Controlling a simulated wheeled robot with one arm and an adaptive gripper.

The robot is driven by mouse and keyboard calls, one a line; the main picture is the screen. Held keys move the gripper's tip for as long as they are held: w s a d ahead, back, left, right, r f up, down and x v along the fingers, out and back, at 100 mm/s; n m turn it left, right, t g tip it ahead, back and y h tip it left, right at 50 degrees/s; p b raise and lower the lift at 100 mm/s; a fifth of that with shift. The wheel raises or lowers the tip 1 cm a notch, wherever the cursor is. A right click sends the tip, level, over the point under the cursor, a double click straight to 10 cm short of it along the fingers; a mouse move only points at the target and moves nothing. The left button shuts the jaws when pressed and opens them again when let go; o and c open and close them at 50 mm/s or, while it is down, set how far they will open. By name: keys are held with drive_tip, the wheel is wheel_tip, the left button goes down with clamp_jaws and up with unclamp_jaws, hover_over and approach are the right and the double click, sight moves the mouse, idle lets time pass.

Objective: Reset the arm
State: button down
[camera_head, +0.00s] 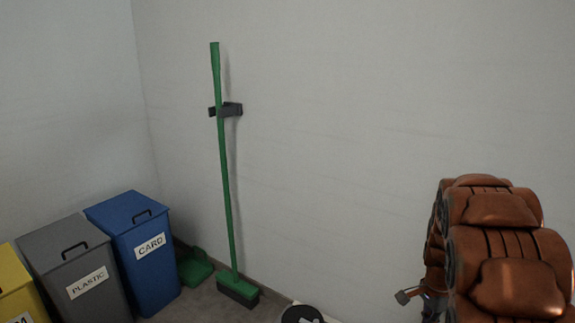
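The view shows a room corner with a plain pale wall (340,130). Whether my gripper is open or shut, and where it is, cannot be seen.
Yellow, grey PLASTIC (88,282) and blue CARD (150,250) bins stand at left. A green broom (226,180) leans upright at a dark wall clip, beside a green dustpan (195,267).

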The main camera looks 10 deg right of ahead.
drive_tip(key=s+a+r+n+p, duration=0.3)
drive_tip(key=s+a+r+p, duration=0.15)
drive_tip(key=r, duration=0.45)
drive_tip(key=s+a+r+n+p, duration=0.3)
drive_tip(key=a+r+p, duration=0.25)
drive_tip(key=r, duration=0.25)
drive_tip(key=s+a+r+n+p, duration=0.25)
drive_tip(key=a+r+p, duration=0.2)
drive_tip(key=r, duration=0.45)
drive_tip(key=s+a+r+n+p, duration=0.4)
drive_tip(key=s+r+p, duration=0.2)
drive_tip(key=s+r, duration=0.1)
drive_tip(key=s+a+r+n+g+p, duration=0.1)
drive_tip(key=s+a+r+n+p, duration=0.3)
drive_tip(key=s+r, duration=0.4)
drive_tip(key=shift+s+a+p, duration=0.45)
drive_tip(key=shift+s+p, duration=0.1)
drive_tip(key=shift+p, duration=0.45)
drive_tip(key=shift+n, duration=0.25)
